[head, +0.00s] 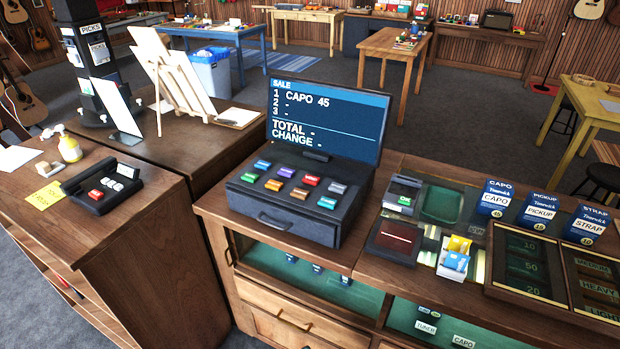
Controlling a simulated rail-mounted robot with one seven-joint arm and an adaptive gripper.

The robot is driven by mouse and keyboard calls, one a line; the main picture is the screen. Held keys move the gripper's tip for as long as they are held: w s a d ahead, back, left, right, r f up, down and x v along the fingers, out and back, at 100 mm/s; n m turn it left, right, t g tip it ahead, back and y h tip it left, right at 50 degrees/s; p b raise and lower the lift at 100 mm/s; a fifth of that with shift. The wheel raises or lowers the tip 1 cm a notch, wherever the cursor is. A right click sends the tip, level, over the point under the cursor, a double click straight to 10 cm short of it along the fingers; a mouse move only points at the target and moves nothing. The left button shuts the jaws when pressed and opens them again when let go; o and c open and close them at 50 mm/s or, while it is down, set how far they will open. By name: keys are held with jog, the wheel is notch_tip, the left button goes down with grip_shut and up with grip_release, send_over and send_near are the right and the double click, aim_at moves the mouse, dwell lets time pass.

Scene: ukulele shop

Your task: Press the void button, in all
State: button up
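A dark cash register (285,212) stands on the wooden counter, with a closed drawer at its front. Its blue screen (345,128) reads SALE, line 1 CAPO 45, lines 2 and 3 dashes, and dashes for TOTAL and CHANGE. My gripper is not in view.
Right of the register are a card terminal (403,194), a dark red-topped pad (395,241) and blue CAPO, PICKUP and STRAP boxes. On the left counter are a black device (103,184) with red and white buttons and a yellow bottle (69,148). An easel (172,75) stands behind.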

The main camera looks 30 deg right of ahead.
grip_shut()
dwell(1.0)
